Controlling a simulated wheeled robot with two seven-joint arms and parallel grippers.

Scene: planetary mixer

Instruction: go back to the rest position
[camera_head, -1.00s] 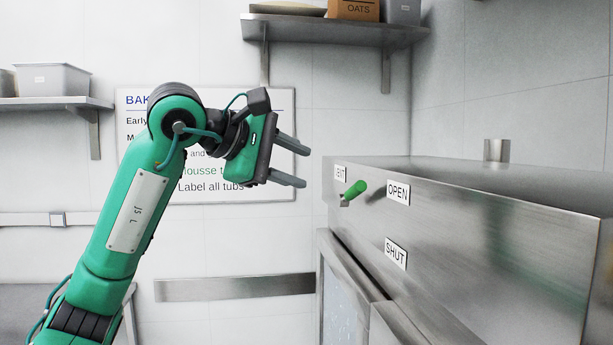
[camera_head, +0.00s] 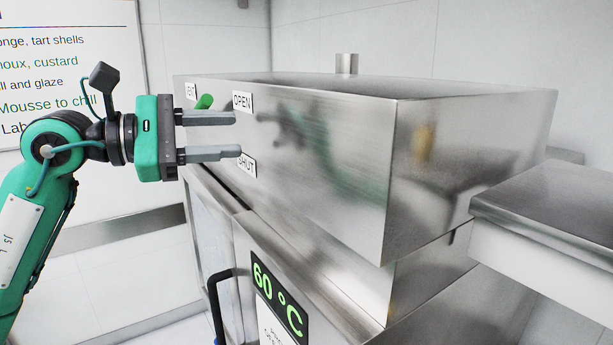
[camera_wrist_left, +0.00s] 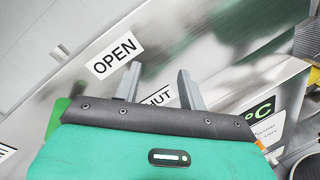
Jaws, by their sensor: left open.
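My left gripper (camera_head: 236,136) is open and empty, its two fingers pointing right in the head view. It is in front of the steel oven's upper housing (camera_head: 330,160), near the OPEN label (camera_head: 242,101) and the SHUT label (camera_head: 246,165). The green lever (camera_head: 204,102) shows just above the upper finger, partly hidden by it. In the left wrist view the fingers (camera_wrist_left: 158,85) are spread apart, with the OPEN label (camera_wrist_left: 115,54) beside them and the SHUT label partly hidden behind them. I cannot tell the exact gap to the housing. My right gripper is not in view.
Below the housing are a door with a black handle (camera_head: 216,300) and a 60 °C display (camera_head: 278,300). A steel counter (camera_head: 560,205) stands at the right. A whiteboard (camera_head: 70,70) hangs on the wall at the left. Floor shows at lower left.

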